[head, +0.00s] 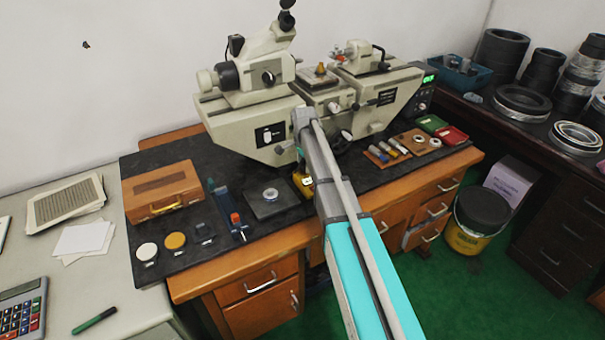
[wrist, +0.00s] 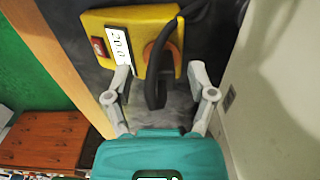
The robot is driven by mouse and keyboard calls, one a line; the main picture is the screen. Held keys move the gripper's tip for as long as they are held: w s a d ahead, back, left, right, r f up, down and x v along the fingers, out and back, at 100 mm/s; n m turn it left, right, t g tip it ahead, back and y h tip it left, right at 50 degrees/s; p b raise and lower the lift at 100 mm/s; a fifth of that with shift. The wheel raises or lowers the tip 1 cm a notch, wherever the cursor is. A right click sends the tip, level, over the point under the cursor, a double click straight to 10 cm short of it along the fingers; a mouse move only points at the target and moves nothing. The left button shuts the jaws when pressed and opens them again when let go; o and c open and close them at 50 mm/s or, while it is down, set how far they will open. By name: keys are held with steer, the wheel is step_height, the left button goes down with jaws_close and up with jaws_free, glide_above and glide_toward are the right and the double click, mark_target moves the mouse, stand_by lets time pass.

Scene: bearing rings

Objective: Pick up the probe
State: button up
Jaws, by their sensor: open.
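In the wrist view a yellow box (wrist: 128,22) with a red button, a small white display and an orange-brown round part lies on the dark surface. A black, thick, curved piece (wrist: 155,92) with a cable running up right lies across the box's right side; it looks like the probe, though I cannot be sure. My gripper (wrist: 158,78) is open, its two fingers on either side of this black piece, with no clear contact. In the head view the yellow box (head: 303,183) shows at the bench's front, partly hidden by my arm, which also hides most of my gripper.
The cream measuring machine (head: 245,125) stands close behind. A metal plate with a ring (head: 271,203) and a blue stand with an orange top (head: 236,222) are to the left. A wooden tray of small rods (head: 387,152) is to the right. The wooden bench edge (wrist: 60,60) runs close by.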

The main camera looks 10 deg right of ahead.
steer(key=shift+f, duration=0.45)
stand_by(0.3)
jaws_close()
